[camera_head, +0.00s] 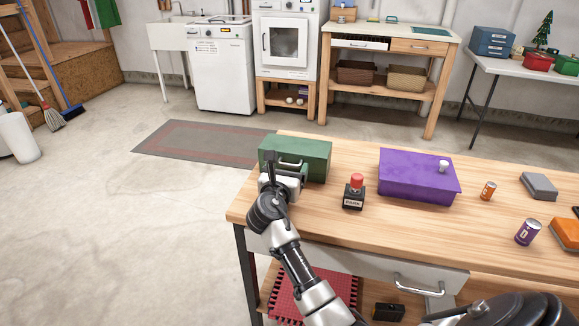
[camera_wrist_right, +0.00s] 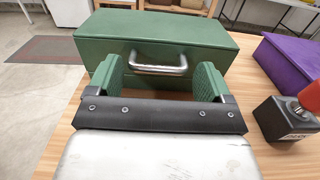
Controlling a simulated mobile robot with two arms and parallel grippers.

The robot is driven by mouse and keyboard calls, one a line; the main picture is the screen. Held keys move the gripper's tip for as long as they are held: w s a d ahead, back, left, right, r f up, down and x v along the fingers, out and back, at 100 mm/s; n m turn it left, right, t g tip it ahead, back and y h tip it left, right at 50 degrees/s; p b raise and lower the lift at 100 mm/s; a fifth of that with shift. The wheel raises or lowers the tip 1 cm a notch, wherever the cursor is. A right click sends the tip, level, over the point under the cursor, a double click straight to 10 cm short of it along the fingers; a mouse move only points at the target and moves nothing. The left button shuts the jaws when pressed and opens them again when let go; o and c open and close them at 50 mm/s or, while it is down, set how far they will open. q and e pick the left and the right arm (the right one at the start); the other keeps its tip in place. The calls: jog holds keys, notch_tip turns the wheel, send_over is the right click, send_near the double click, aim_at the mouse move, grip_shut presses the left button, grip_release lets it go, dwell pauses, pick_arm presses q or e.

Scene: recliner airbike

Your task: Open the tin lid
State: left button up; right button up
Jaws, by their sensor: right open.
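A green tin box (camera_head: 307,158) with a closed lid stands at the left end of the wooden workbench. A metal handle (camera_wrist_right: 158,63) is on its front face. My right gripper (camera_head: 279,170) is just in front of the green tin. In the wrist view its two green-padded fingers (camera_wrist_right: 161,72) are apart, one to each side of the handle, with nothing held between them. The gripper hides the lower front of the tin. A purple box (camera_head: 415,178) with a pale knob on top stands to the right. My left gripper is not in view.
A black block with a red top (camera_head: 354,192) stands close to the right of the gripper. An orange can (camera_head: 488,191), a purple can (camera_head: 528,232) and a grey block (camera_head: 538,186) are farther right. The bench's front middle is clear above a drawer (camera_head: 375,270).

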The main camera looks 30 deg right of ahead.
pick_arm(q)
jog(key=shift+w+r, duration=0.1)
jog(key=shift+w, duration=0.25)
pick_arm(e)
jog(key=shift+x, duration=0.85)
jog(key=shift+c, duration=0.5)
jog(key=c, duration=0.9)
